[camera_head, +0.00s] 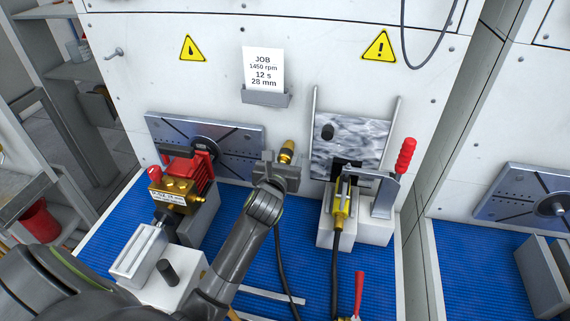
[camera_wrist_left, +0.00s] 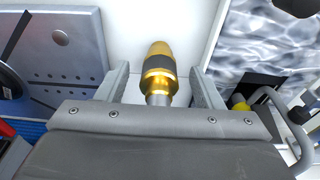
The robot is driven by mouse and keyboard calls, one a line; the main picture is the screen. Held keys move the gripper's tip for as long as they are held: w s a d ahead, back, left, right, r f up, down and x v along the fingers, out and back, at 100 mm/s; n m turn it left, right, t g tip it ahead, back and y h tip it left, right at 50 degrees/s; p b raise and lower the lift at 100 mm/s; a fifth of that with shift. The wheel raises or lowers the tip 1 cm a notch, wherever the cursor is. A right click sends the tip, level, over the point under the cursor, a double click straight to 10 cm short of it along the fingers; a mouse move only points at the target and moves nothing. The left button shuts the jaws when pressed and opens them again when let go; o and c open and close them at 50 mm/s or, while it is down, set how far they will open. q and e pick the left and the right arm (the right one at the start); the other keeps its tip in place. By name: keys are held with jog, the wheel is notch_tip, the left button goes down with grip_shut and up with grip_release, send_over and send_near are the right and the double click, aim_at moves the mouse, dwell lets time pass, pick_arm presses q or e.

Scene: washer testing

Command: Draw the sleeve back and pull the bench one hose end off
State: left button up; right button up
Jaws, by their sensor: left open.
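A brass-coloured hose end with a ringed sleeve (camera_head: 287,151) stands out at the bench's back wall. In the left wrist view the hose end (camera_wrist_left: 158,68) lies between my left gripper's two fingers, with a dark band around its middle and a silver shank nearer the palm. My left gripper (camera_head: 278,158) is open around it; in the left wrist view (camera_wrist_left: 160,85) a gap shows on each side of the brass. A black hose (camera_head: 281,250) hangs below the gripper; its join to the hose end is hidden. My right gripper is not in view.
A red and brass pump (camera_head: 180,190) sits to the left. A red-handled clamp (camera_head: 405,158) and yellow fitting (camera_head: 341,212) stand on white blocks to the right. A job card (camera_head: 263,70) is above. Blue matting (camera_head: 258,270) covers the bench.

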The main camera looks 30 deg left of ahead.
pick_arm(q)
jog(key=shift+w+a+f, duration=0.1)
jog(key=shift+w+a, duration=0.05)
jog(key=shift+w, duration=0.4)
jog(key=shift+c, duration=0.2)
jog(key=c, duration=1.1)
jog(key=shift+s, duration=0.25)
jog(key=shift+s+p, duration=0.4)
jog(key=shift+p, duration=0.15)
